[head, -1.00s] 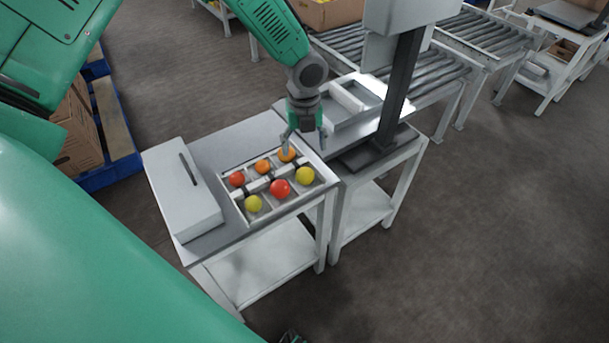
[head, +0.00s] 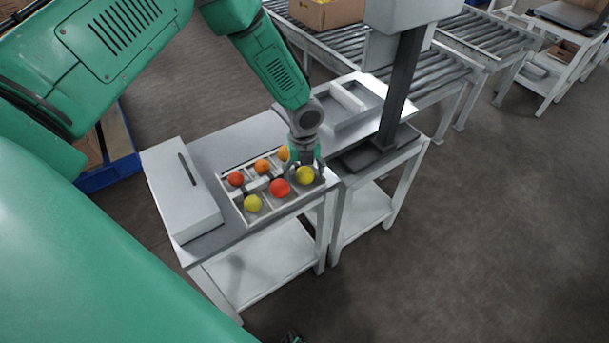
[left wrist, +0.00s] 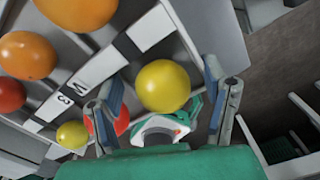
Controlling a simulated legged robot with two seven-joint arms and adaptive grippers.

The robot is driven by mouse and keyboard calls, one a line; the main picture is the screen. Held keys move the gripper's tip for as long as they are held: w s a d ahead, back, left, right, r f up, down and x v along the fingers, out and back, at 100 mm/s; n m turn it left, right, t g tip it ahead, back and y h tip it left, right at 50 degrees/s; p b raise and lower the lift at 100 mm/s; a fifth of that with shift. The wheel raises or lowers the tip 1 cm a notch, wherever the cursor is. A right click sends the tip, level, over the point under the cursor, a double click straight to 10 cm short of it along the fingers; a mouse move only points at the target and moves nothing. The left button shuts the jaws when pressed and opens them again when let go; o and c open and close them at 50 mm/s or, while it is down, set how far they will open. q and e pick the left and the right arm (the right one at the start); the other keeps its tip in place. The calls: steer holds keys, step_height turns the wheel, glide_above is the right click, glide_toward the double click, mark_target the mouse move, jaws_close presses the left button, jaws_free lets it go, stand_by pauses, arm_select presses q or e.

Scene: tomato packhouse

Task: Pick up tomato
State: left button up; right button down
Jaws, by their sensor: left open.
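A light divided tray (head: 240,211) on the grey table holds several tomatoes in separate compartments. A yellow tomato (head: 305,175) sits in the front right compartment, and it shows large in the left wrist view (left wrist: 163,86). My left gripper (head: 306,164) is open, low over that corner. In the left wrist view its fingers stand on either side of the yellow tomato, with no clear contact. Beside it are a red tomato (head: 279,188) and a smaller yellow one (head: 252,203). Behind lie a red-orange tomato (head: 235,178) and two orange ones (head: 262,166), one partly hidden by the gripper.
A pale box with a dark handle (head: 190,205) stands left of the tray. Right of it, a dark post (head: 403,85) rises from a second table (head: 345,172). A roller conveyor (head: 440,65) runs behind. Open floor lies to the right.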

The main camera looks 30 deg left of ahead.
arm_select(q)
steer(key=shift+d, duration=0.15)
steer(key=c, duration=0.9)
steer(key=shift+d+r, duration=0.1)
steer(key=shift+d, duration=0.05)
steer(key=shift+c, duration=0.2)
